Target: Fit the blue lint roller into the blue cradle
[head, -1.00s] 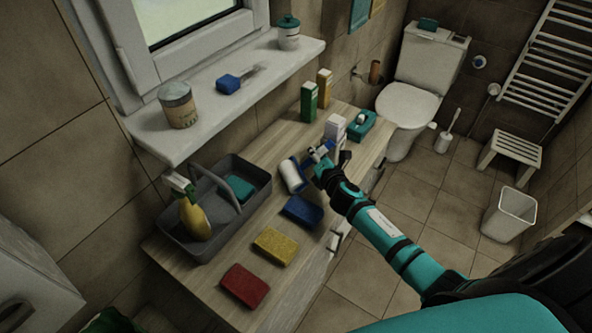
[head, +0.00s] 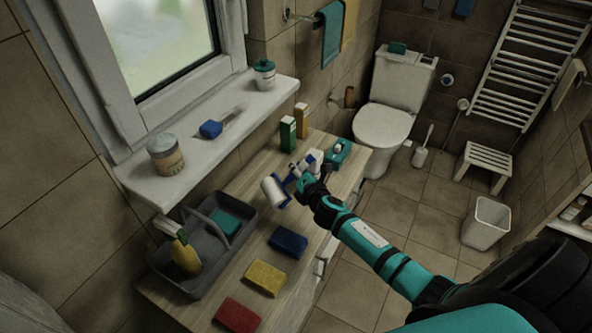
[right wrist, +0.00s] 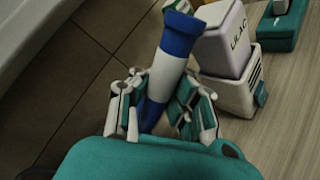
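The blue lint roller has a white roll (head: 273,191) and a blue handle, seen closely in the right wrist view (right wrist: 170,65). My right gripper (head: 301,178) is shut on the handle, with a finger on each side in the right wrist view (right wrist: 160,105). The roller appears held above the wooden counter, white roll toward the left in the head view. A flat blue block (head: 288,241) lies on the counter below it; I cannot tell whether it is a cradle or a sponge. No clear cradle shape shows. My left gripper is not in view.

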